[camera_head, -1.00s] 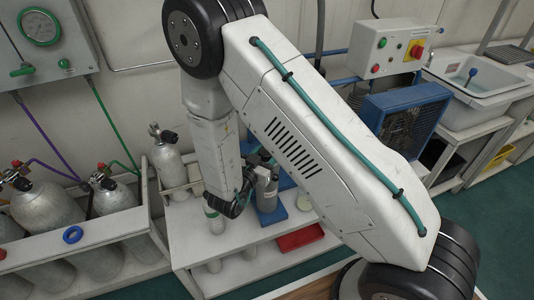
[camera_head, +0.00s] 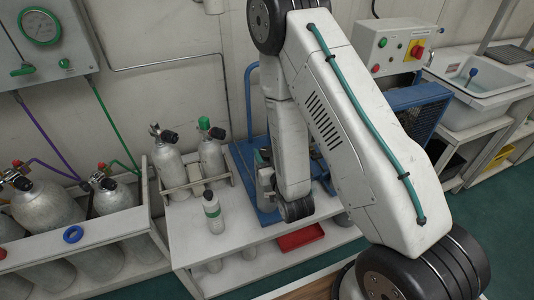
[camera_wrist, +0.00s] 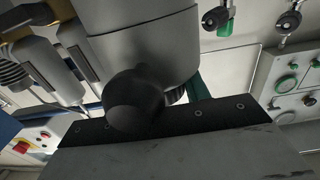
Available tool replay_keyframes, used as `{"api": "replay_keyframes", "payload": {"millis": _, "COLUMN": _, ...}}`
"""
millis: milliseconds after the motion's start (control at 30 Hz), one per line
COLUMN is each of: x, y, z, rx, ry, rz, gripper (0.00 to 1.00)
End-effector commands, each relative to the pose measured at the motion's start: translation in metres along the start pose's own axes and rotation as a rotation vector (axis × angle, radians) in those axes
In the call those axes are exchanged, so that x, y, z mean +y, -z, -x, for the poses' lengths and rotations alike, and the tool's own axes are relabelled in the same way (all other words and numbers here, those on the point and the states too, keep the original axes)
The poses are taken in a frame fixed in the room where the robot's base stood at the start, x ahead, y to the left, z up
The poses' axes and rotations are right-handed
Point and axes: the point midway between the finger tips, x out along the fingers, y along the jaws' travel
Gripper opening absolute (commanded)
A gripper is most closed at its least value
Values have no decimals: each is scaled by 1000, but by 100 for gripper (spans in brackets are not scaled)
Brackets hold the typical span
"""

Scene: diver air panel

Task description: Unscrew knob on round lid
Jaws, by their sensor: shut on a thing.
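In the wrist view a dark rounded knob (camera_wrist: 135,100) sits at the centre, against the end of a large grey cylindrical body (camera_wrist: 140,45). My gripper (camera_wrist: 160,118) shows as a black-edged grey block along the bottom, against the knob. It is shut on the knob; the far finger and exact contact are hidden. In the head view my arm hides the knob and gripper, beside a blue stand (camera_head: 240,175).
A green-banded bottle (camera_head: 213,213) stands on the white bench (camera_head: 190,235), left of my arm. Grey cylinders (camera_head: 168,165) stand behind it. A red tray (camera_head: 300,237) is on the lower shelf. A blue fan unit (camera_head: 415,110) and sink (camera_head: 480,85) are at right.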

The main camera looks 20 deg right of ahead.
Motion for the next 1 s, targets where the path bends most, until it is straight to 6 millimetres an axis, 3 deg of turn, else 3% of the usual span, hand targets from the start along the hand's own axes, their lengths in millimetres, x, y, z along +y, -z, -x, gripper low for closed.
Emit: {"api": "replay_keyframes", "payload": {"millis": 1000, "x": 1, "y": 0, "z": -2, "rx": 4, "ry": 964, "rz": 7, "gripper": 24}}
